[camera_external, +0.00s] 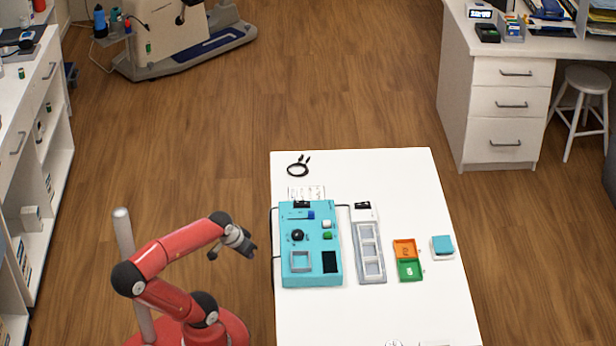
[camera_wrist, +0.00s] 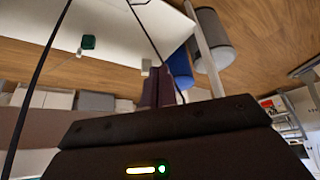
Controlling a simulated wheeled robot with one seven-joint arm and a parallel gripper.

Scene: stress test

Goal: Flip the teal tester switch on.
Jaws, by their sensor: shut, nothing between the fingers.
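The teal tester (camera_external: 288,272) lies on the white table, left of its middle. Its top carries a black knob (camera_external: 297,235), a green button (camera_external: 327,236), a white button, a dark panel (camera_external: 330,262) and a grey square frame. A small black part (camera_external: 301,204) sits at its far edge. I cannot tell for sure which part is the switch, or its position. My gripper (camera_external: 252,251) is shut and empty, left of the tester and apart from it. In the wrist view, the dark fingers (camera_wrist: 159,88) stand together; the tester cannot be made out there.
A grey-white tray strip (camera_external: 370,277) with a black part at its far end lies right of the tester. Beyond it are orange (camera_external: 405,243) and green (camera_external: 409,276) trays and a teal-topped white block (camera_external: 442,246). A black cable (camera_external: 298,168) lies at the back.

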